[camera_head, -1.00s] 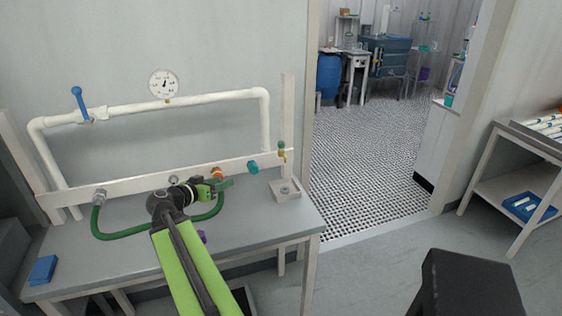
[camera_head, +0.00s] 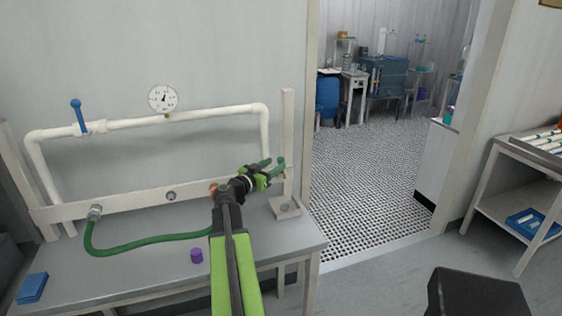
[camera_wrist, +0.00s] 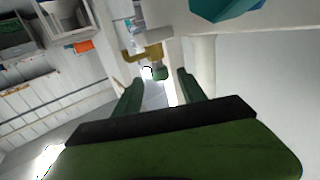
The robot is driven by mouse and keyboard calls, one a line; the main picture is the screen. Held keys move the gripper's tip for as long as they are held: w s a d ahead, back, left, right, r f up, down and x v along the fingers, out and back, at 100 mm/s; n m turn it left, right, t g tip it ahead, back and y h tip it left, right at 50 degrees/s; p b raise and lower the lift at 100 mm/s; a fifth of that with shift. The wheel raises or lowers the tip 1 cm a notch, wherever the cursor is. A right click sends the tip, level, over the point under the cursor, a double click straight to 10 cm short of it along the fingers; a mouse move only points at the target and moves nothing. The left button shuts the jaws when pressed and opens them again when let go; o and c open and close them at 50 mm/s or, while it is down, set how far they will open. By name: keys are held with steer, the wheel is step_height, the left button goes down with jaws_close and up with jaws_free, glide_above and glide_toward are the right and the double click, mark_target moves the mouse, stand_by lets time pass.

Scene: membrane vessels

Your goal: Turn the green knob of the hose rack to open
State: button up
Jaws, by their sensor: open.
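The green knob (camera_wrist: 160,73) is small and sits on a brass tap (camera_wrist: 146,54) in the wrist view. It shows between my two green fingertips and a little beyond them, with no contact that I can see. My gripper (camera_wrist: 159,80) is open and empty. In the head view my gripper (camera_head: 273,163) is at the right end of the hose rack's white board (camera_head: 133,203), by the upright post (camera_head: 287,130). There the gripper largely hides the tap and knob.
A teal fitting (camera_wrist: 222,8) is close by at the top of the wrist view. A green hose (camera_head: 150,243) hangs from the board over the grey bench. A purple cap (camera_head: 197,256) and a blue block (camera_head: 32,287) lie on the bench.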

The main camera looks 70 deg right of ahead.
mark_target(279, 162)
steer(key=x, duration=0.5)
steer(key=shift+a, duration=0.1)
